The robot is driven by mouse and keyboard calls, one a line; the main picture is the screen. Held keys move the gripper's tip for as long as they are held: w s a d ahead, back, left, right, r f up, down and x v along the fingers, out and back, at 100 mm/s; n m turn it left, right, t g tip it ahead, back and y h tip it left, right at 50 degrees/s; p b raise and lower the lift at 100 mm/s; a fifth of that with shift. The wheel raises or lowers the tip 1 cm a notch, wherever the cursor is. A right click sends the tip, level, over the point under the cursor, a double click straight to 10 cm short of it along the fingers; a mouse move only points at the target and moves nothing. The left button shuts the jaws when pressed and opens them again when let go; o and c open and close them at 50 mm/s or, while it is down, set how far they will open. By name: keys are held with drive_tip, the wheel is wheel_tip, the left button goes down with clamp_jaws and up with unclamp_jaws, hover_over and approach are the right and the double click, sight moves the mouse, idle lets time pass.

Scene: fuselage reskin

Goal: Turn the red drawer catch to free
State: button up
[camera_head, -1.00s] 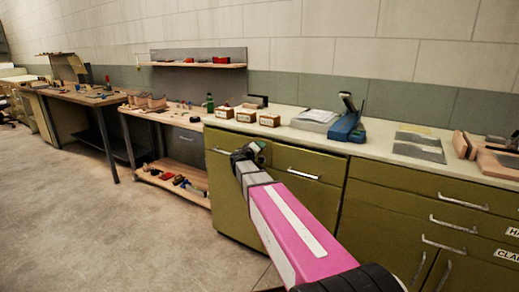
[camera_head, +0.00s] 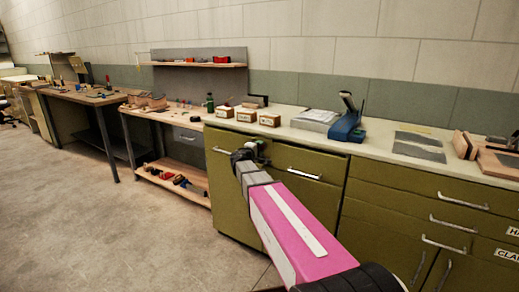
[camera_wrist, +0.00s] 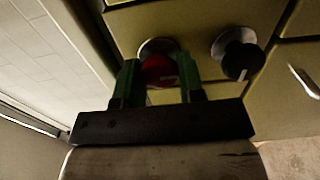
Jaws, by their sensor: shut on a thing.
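The red drawer catch (camera_wrist: 159,69) is a round knob on a pale round plate on the olive cabinet front. It shows in the wrist view between the two green fingers of my gripper (camera_wrist: 158,78), which is shut on it. A pale mark shows on its face. In the head view my gripper (camera_head: 243,155) is at the upper left of the olive cabinet (camera_head: 225,205), and it hides the red catch there.
A black knob (camera_wrist: 238,53) with a pale mark sits right of the catch in the wrist view. A drawer handle (camera_head: 297,173) lies right of my gripper. The worktop above holds small boxes (camera_head: 269,120) and a blue tool (camera_head: 346,125). Open floor lies to the left.

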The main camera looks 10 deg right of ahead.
idle(0.4)
drive_tip(key=o, duration=0.9)
drive_tip(key=v, duration=1.1)
drive_tip(key=shift+d, duration=0.1)
drive_tip(key=s+d+f+m+g+y, duration=0.2)
drive_tip(key=s+d+f+m+g, duration=0.15)
drive_tip(key=s+f, duration=0.35)
drive_tip(key=s+d+f+m+g+y, duration=0.2)
drive_tip(key=s+d+f+g, duration=0.25)
drive_tip(key=f, duration=0.45)
drive_tip(key=s+a+f+m+g+y, duration=0.1)
drive_tip(key=s+f+y, duration=0.2)
drive_tip(key=s, duration=0.1)
drive_tip(key=s+a+f+m+g+y, duration=0.1)
drive_tip(key=s+a+f+g+y, duration=0.1)
drive_tip(key=s, duration=0.3)
drive_tip(key=s+a+f+m+g+y, duration=0.2)
drive_tip(key=s+f+y, duration=0.1)
drive_tip(key=s, duration=0.2)
drive_tip(key=shift+s+f+y, duration=0.25)
drive_tip(key=shift+f+y, duration=0.05)
drive_tip(key=shift+f, duration=0.1)
